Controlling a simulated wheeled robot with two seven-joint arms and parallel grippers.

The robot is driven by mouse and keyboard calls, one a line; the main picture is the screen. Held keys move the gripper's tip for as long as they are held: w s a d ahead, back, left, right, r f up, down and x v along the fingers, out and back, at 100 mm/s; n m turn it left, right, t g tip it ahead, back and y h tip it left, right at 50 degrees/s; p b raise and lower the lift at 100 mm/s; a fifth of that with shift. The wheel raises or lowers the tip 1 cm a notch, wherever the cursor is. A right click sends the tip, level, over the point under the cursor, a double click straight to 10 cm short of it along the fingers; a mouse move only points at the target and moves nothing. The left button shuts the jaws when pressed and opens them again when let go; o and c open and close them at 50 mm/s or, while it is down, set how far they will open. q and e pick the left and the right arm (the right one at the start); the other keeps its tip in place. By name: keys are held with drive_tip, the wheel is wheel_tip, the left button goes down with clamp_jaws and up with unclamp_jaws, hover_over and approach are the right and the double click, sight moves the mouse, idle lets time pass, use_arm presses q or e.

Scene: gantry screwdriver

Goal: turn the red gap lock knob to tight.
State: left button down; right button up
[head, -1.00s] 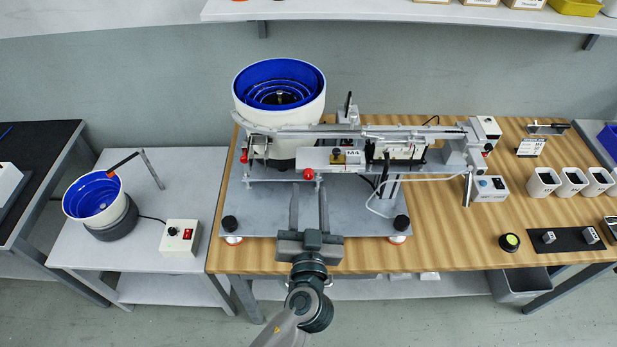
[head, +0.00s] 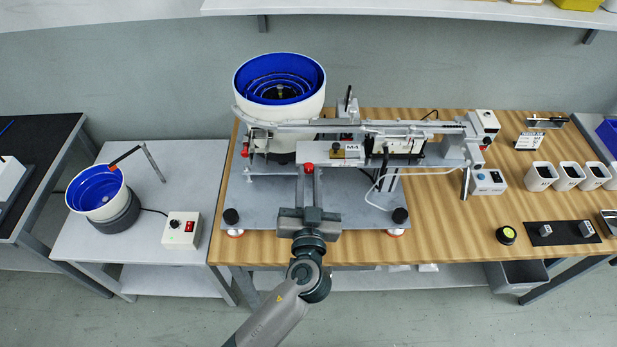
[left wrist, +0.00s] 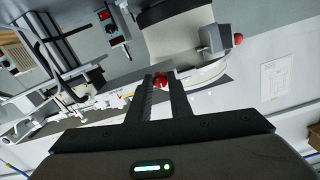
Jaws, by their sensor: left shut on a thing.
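A red knob (head: 308,167) sits at the front left of the rail assembly, beside the plate marked M4, in the head view. My left gripper (head: 308,173) reaches up to it from the front, with its two fingers closed in on it. In the left wrist view the red knob (left wrist: 160,80) shows between the fingertips (left wrist: 160,84). The gripper is shut on the knob. The knob's tight or loose marking cannot be read. My right gripper is not in view.
The blue-lined feeder bowl (head: 280,80) stands behind the knob. Another red knob (head: 245,150) is to its left; it also seems to show in the left wrist view (left wrist: 238,39). The grey base plate (head: 265,205) lies below the fingers. White cups (head: 541,176) stand at the right.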

use_arm(q)
drive_tip(key=shift+m, duration=0.4)
drive_tip(key=shift+m+b, duration=0.45)
drive_tip(key=shift+m, duration=1.15)
drive_tip(key=m, duration=0.4)
drive_tip(key=shift+r, duration=0.1)
drive_tip(key=m+p, duration=0.1)
drive_tip(key=m, duration=0.5)
drive_tip(key=shift+r, duration=0.1)
drive_tip(key=m+p, duration=0.1)
drive_tip(key=m, duration=0.3)
drive_tip(key=shift+p, duration=0.35)
drive_tip(key=c, duration=1.6)
unclamp_jaws()
